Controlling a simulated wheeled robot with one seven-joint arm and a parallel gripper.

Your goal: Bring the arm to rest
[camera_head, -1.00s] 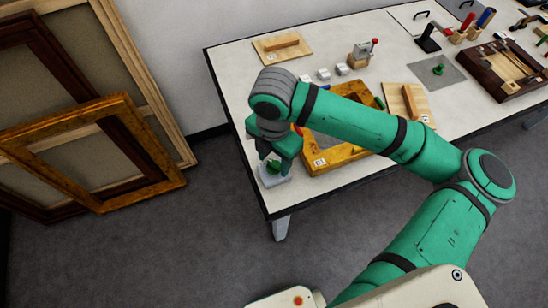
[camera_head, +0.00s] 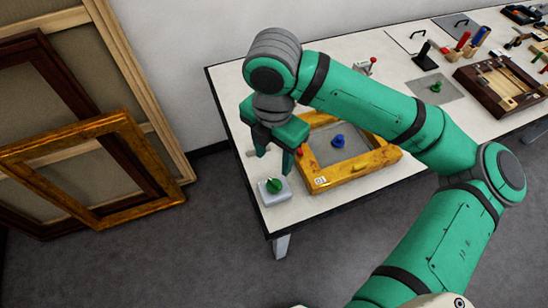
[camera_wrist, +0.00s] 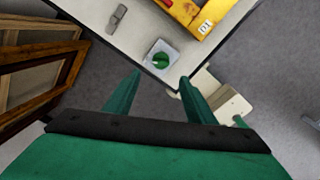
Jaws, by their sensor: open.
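My gripper (camera_head: 272,164) is open and empty. In the head view it hangs above the near left corner of the white table (camera_head: 235,105), pointing down. A green knob (camera_head: 274,185) on a small pale square base (camera_head: 268,196) sits on the table just below the fingertips, apart from them. In the wrist view the green knob (camera_wrist: 160,59) lies beyond the two fingers (camera_wrist: 156,88), with nothing between them. My arm reaches in from the lower right, bent at the elbow.
A dark wooden tray (camera_head: 500,83) and tools stand farther right. Picture frames (camera_head: 100,160) lean on the left wall. Grey floor is free in front.

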